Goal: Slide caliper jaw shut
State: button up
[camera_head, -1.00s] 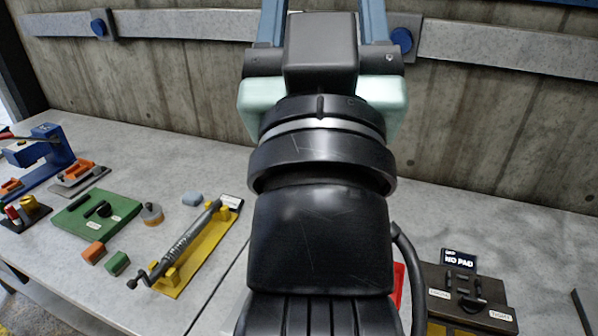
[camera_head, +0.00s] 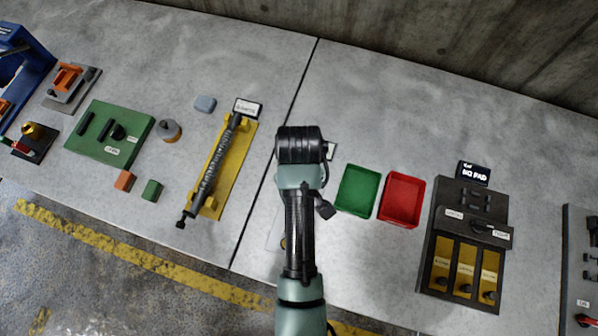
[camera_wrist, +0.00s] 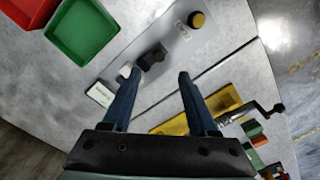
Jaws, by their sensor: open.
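My gripper (camera_wrist: 158,76) shows in the wrist view with its two blue fingers apart and nothing between them. A long grey plate (camera_wrist: 212,42) lies ahead of the fingertips. It carries a dark block (camera_wrist: 153,56), a small white piece (camera_wrist: 127,70) by the left fingertip, and a yellow-topped knob (camera_wrist: 197,20) at its far end. It looks like the caliper fixture, but I cannot clearly make out the jaw or its gap. Contact between fingers and fixture cannot be told. In the head view my arm covers most of this plate and hides the fingers.
A green tray (camera_head: 357,190) and a red tray (camera_head: 401,199) lie right of my arm. A yellow stand (camera_head: 213,200) with a cranked rod (camera_head: 205,181) lies left. A dark panel (camera_head: 440,268) stands farther right.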

notch_tip(320, 180, down, 10)
jog(key=shift+w+r+p, duration=0.15)
jog(key=shift+r+p, duration=0.1)
jog(key=shift+p, duration=0.1)
grip_shut()
dwell(0.3)
